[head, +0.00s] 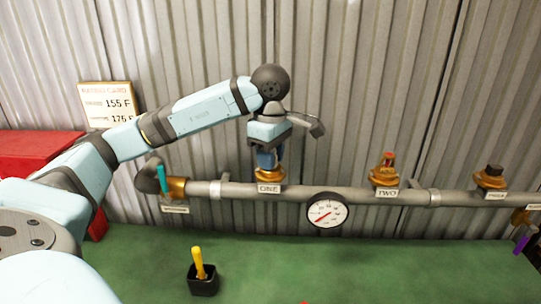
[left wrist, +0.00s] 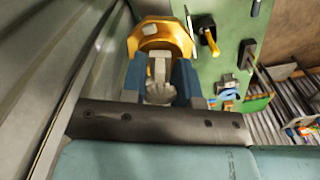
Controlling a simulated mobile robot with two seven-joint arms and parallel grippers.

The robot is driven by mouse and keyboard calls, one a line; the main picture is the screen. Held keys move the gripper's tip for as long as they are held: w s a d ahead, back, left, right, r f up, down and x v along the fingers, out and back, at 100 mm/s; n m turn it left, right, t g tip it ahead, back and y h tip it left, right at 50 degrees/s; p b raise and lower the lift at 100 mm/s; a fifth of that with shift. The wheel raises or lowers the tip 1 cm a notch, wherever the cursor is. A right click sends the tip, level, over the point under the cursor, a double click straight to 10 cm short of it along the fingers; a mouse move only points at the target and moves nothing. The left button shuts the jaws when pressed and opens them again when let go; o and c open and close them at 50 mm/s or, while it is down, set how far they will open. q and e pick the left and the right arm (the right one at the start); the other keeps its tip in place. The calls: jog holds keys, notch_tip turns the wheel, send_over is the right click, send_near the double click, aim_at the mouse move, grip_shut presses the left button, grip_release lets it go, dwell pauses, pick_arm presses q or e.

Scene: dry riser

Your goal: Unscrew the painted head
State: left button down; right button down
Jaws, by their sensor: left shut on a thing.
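My left gripper (head: 267,160) points down over the brass outlet (head: 268,178) above the label ONE on the pipe. In the left wrist view its blue fingers (left wrist: 160,78) are shut on a pale, whitish head (left wrist: 159,68) in front of the brass fitting (left wrist: 165,30). The head is mostly hidden in the head view, and I cannot tell whether its thread is still engaged. The outlet at TWO carries a head with a red part (head: 388,159). The outlet to its right carries a dark-topped piece (head: 494,169). My right gripper is out of view.
The grey pipe (head: 350,193) runs across the corrugated wall, with a round gauge (head: 327,213) below it. A teal lever (head: 161,179) is at its left end. A black cup with a yellow handle (head: 198,263) stands on the green surface (head: 400,270). A rating card (head: 107,103) stands at left.

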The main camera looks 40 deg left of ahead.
pick_arm(q)
jog(key=n, duration=0.3)
jog(key=shift+f+n, duration=0.25)
jog(key=shift+n, duration=0.05)
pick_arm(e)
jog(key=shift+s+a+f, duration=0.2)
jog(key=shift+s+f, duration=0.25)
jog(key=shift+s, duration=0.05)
pick_arm(q)
jog(key=n+p, duration=0.1)
jog(key=n, duration=0.2)
jog(key=shift+n, duration=1.4)
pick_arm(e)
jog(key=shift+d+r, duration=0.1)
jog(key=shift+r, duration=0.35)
pick_arm(q)
jog(key=c, duration=0.8)
grip_release()
jog(key=shift+r, duration=0.1)
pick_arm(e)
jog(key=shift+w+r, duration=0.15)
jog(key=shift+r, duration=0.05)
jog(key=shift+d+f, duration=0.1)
